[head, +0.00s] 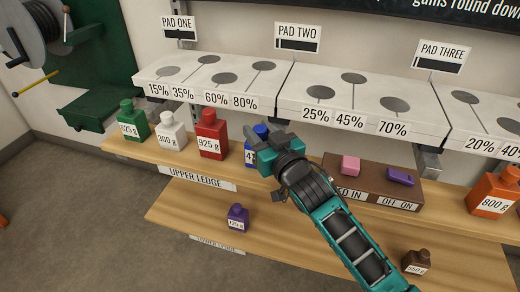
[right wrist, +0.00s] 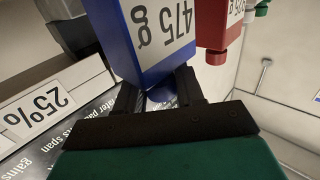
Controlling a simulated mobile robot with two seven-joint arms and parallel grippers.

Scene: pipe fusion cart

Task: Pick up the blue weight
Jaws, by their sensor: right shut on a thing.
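The blue weight (head: 249,155) stands upright in the row on the upper ledge (head: 170,156), right of the red weight, partly hidden behind my right gripper (head: 266,142). In the right wrist view the blue weight (right wrist: 155,35) appears upside down with its 475 g label, and the dark fingers of my right gripper (right wrist: 160,92) are shut on its narrow top. I cannot tell whether its base still touches the ledge. My left gripper is not in view.
A red weight (head: 211,135), white weight (head: 171,131) and green weight (head: 133,120) stand to the left. A brown box with pink (head: 350,165) and purple (head: 400,176) buttons is at right. White pads (head: 215,92) rise behind. A purple weight (head: 237,217) sits on the lower ledge.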

